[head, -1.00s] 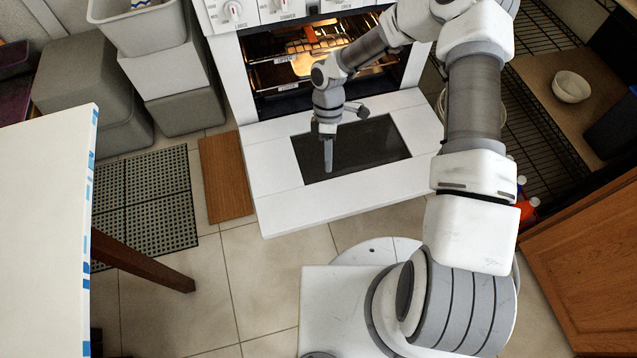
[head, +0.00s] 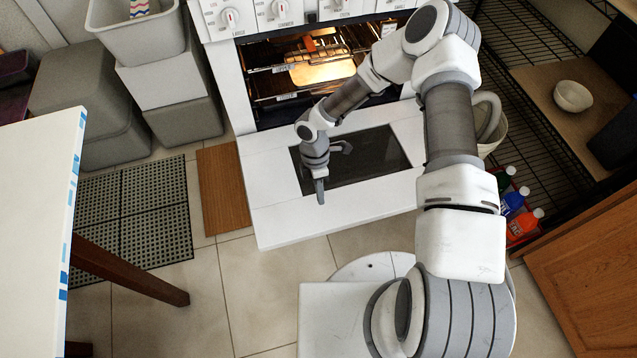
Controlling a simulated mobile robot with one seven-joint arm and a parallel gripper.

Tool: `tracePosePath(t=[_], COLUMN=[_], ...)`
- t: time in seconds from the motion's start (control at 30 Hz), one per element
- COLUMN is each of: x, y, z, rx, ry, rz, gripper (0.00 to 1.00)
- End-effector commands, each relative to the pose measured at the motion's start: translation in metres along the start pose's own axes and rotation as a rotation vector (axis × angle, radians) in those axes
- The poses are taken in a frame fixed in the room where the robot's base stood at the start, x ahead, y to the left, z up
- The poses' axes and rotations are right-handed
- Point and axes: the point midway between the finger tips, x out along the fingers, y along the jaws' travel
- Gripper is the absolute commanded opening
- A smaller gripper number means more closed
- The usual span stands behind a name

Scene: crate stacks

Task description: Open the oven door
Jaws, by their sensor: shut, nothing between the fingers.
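The white oven (head: 236,85) stands at the back, with its lit inside and racks (head: 318,68) in plain view. Its door (head: 285,222) is folded down and lies about flat in front of the opening, with the dark window (head: 375,160) facing up. My gripper (head: 320,198) points down over the front part of the door, near the left lower corner of the window. The fingers are shut with nothing between them. I cannot tell whether the fingertips touch the door. My arm hides the right side of the oven opening.
Grey bins (head: 140,35) stand left of the oven, beside a brown mat (head: 222,190) and a dark grid mat (head: 130,215). A white table (head: 30,200) is at left. Several bottles (head: 515,200) and a wire shelf (head: 520,100) with a bowl (head: 573,96) are at right. Tiled floor before the door is clear.

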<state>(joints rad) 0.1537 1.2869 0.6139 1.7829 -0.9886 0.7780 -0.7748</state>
Motion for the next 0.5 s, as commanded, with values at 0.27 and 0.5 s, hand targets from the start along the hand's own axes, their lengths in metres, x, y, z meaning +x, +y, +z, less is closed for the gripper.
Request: tracePosePath(t=[0.27,0.5], x=[0.0138,0.0136], y=[-0.0001,-0.0001], z=[0.0003,0.0002], rx=[0.001,0.000], ry=[0.000,0.000], rz=[0.000,0.000], gripper=[0.00,0.00])
